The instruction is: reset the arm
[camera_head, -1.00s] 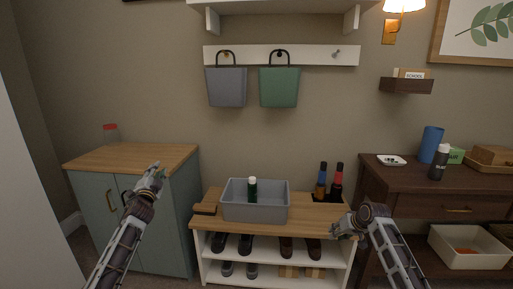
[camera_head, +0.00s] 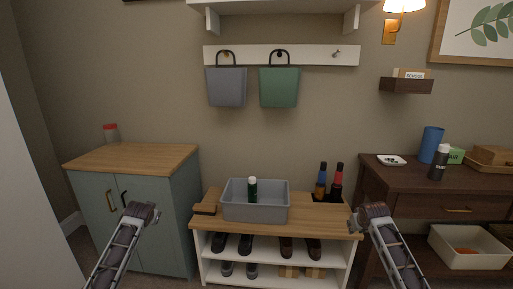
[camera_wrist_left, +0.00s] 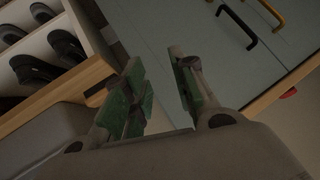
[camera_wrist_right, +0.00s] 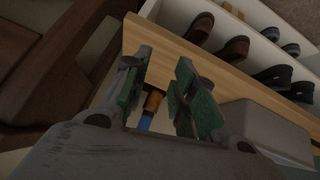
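My left gripper (camera_head: 150,213) is in front of the blue-grey cabinet in the head view. In the left wrist view (camera_wrist_left: 163,92) its green-padded fingers stand apart with nothing between them. My right gripper (camera_head: 356,222) is near the right end of the wooden-topped bench (camera_head: 308,222). In the right wrist view (camera_wrist_right: 162,92) its fingers are apart. A bottle with a blue body and orange-brown top (camera_wrist_right: 150,108) shows through the gap, seemingly beyond the fingers. In the head view, my wrists hide much of both grippers.
A grey bin (camera_head: 238,211) holding a dark green bottle (camera_head: 252,190) stands on the bench. Two dark bottles (camera_head: 321,180) stand at its right. The cabinet (camera_head: 180,215) is left, a dark wood table (camera_head: 450,192) right.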

